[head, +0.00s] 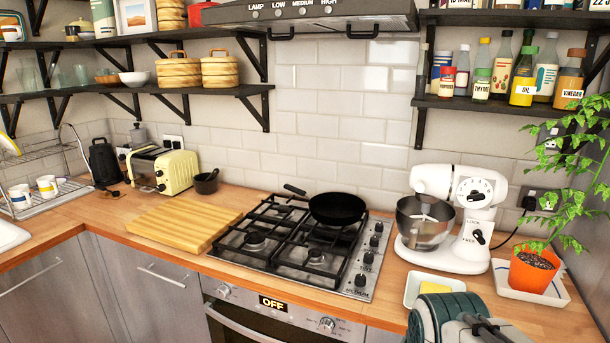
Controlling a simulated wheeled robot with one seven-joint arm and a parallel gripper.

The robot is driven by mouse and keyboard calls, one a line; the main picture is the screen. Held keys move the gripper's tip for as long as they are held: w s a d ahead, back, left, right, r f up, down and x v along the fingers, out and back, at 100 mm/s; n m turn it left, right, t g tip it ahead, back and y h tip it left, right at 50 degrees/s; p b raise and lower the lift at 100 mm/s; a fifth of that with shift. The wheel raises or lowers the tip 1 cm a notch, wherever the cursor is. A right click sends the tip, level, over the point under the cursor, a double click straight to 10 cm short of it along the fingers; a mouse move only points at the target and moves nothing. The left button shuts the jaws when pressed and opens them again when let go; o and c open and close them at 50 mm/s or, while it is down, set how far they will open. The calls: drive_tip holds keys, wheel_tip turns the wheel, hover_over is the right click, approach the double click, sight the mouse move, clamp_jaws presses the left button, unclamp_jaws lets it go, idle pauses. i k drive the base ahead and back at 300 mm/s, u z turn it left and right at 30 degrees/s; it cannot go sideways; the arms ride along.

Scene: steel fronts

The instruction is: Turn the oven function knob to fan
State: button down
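The oven (240,331) is built in under the hob, at the bottom middle of the head view. Its steel front panel has a round knob at the left (224,291) and another round knob at the right (327,323). Between them a dark display (272,304) reads OFF. Small marks surround the knobs but are too small to read, so I cannot tell which one is the function knob or where either points. The lower oven door is cut off by the frame. My gripper is not in view; a teal and grey part of my arm shows at the bottom right.
A gas hob (257,244) with a black pan (337,207) sits above the oven. A wooden board (178,219) lies left of it. A white stand mixer (452,214), a butter dish (433,287) and a potted plant (534,268) stand at right.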

sight(224, 291)
drive_tip(key=k, duration=0.65)
drive_tip(key=u, duration=0.55)
drive_tip(key=i, duration=1.7)
